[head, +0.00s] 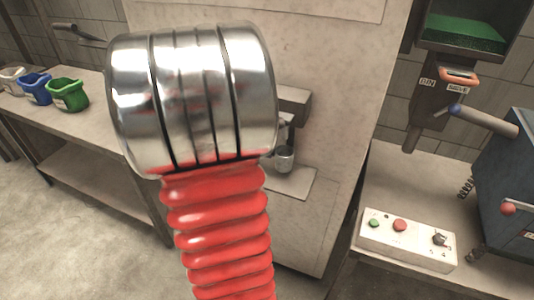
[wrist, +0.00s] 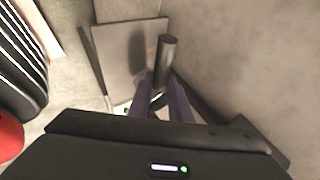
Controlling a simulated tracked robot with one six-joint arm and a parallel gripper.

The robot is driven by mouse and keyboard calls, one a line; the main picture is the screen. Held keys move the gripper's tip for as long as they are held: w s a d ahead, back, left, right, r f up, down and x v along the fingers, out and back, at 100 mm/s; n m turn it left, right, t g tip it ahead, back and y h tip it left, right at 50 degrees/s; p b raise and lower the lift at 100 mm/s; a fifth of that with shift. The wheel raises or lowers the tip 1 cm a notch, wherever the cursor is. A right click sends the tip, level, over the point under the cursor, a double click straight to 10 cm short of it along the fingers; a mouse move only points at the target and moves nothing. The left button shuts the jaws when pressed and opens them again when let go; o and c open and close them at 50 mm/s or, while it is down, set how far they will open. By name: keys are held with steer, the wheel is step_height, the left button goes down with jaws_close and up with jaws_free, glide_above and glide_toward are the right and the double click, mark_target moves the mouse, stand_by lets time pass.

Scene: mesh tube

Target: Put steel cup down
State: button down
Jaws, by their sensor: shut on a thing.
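The steel cup (head: 284,160) is a small shiny cylinder near the middle of the head view, just right of my large arm joint. It looks upright, in front of or over a pale flat plate (head: 293,186). I cannot tell whether its base touches the plate. In the wrist view my gripper (wrist: 161,77) has its two purplish fingers close together, shut on the cup. A dark grey upright cylinder (wrist: 167,55) shows between the fingertips; I cannot tell if it is part of the cup. My arm hides much of the gripper in the head view.
At left, a bench (head: 120,112) bears green (head: 68,94) and blue (head: 36,88) containers. At right stand a button panel (head: 405,238) and a dark machine (head: 505,190).

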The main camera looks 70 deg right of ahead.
steer(key=shift+d+f, duration=0.2)
steer(key=shift+f, duration=1.6)
steer(key=c, duration=1.6)
jaws_free()
steer(key=shift+c, duration=0.2)
steer(key=v, duration=1.2)
